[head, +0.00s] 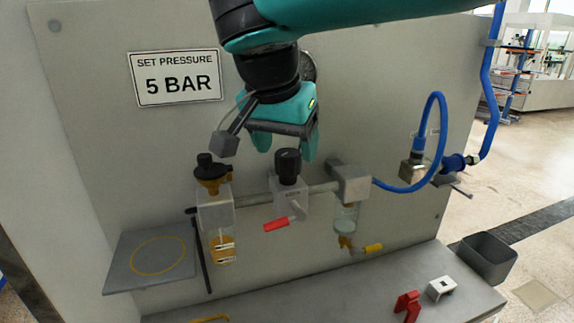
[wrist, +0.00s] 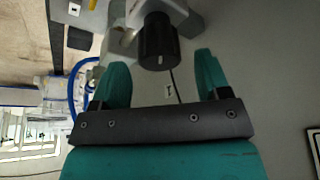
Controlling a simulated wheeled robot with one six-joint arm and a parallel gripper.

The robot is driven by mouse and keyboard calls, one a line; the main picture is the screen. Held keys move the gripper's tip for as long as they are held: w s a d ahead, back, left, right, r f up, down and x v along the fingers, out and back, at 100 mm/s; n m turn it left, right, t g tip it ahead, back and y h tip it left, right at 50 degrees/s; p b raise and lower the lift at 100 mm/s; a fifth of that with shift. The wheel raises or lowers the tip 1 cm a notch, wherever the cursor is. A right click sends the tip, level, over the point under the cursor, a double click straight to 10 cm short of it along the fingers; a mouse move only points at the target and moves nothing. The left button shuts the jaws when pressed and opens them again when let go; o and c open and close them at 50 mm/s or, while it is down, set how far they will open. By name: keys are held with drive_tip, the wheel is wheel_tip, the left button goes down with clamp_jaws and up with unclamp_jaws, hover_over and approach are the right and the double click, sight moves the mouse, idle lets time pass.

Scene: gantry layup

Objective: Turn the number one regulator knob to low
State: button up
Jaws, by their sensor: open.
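A black ribbed knob (head: 288,166) tops the middle grey block (head: 291,198) on the panel's pipe. It also shows in the wrist view (wrist: 158,42), with a light mark on its face. My gripper (head: 286,150) is open just above this knob, with its teal fingers on either side. In the wrist view the knob lies just beyond the gap between the fingertips (wrist: 160,68) and no grip on it shows. Another black knob (head: 205,160) tops the brass fitting on the left unit. I cannot read a number one label or a low mark.
A red lever (head: 279,225) juts from the middle block. A blue hose (head: 437,115) loops on the right. A sign (head: 177,78) reads "SET PRESSURE 5 BAR". A grey shelf (head: 118,270) juts out at left. Red and white pieces lie on the bench (head: 345,285).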

drive_tip(key=shift+x, duration=1.3)
drive_tip(key=c, duration=0.9)
drive_tip(key=shift+c, duration=0.2)
